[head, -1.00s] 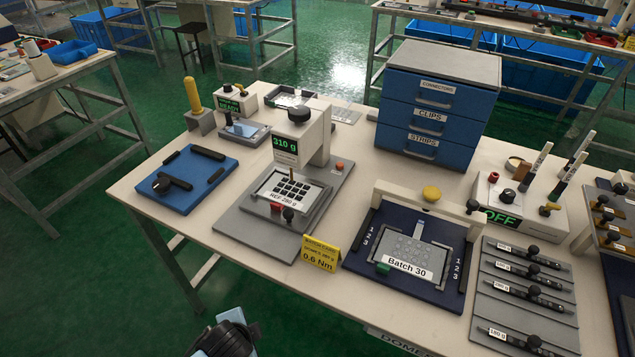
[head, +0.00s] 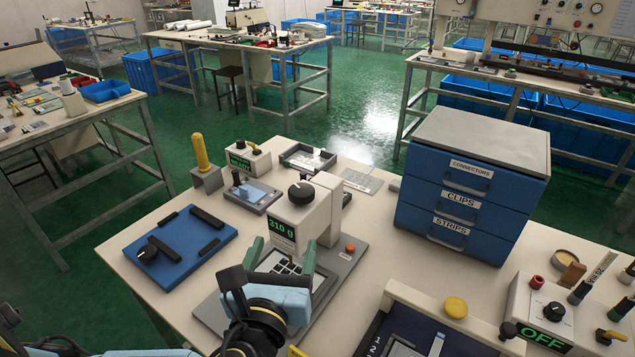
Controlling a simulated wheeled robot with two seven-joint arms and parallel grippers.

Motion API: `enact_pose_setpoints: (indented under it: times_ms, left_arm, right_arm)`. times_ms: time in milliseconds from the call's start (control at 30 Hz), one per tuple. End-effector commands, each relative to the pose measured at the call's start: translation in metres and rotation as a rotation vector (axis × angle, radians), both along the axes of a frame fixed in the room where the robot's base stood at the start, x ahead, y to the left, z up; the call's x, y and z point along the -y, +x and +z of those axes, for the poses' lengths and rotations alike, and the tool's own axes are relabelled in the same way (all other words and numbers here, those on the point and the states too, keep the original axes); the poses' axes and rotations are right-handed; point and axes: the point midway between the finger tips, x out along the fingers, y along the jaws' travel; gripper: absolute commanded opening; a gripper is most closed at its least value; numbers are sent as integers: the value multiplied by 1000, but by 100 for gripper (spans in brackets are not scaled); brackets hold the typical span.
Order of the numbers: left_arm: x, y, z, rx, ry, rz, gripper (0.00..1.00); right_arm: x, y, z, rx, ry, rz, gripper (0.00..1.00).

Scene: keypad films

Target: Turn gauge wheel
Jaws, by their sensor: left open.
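The white press gauge (head: 318,212) stands on a grey base plate (head: 345,263) and its green display (head: 282,232) reads 310 g. A black wheel (head: 301,193) with a light mark sits on its top. My left gripper (head: 282,257) is in front of the gauge, its two green fingers apart and pointing toward it. It looks empty and is lower in the picture than the wheel. The gripper partly hides the black keypad (head: 284,264) under the gauge. My right gripper is not in view.
A blue fixture (head: 180,242) lies left of the gauge. A yellow-handled tool (head: 201,153) and a small device (head: 247,161) stand behind it. A blue drawer cabinet (head: 470,190) is at the right, and a dark blue frame fixture (head: 425,318) is at the front right.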

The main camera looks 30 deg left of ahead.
Motion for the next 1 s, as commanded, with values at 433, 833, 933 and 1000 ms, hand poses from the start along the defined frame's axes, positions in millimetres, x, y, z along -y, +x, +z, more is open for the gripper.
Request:
enact_pose_setpoints:
  times_ms: [433, 833, 933, 1000]
  left_arm:
    - [-13, 37, 3, 17, 81, -8, 67]
    - [-39, 103, 7, 12, 81, -8, 67]
    - [-43, 114, 6, 11, 80, -8, 67]
    - [-45, 119, 7, 11, 80, -9, 67]
  right_arm:
    - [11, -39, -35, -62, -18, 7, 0]
    - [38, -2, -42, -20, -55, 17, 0]
    - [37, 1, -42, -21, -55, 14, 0]
    - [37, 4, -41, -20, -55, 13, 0]
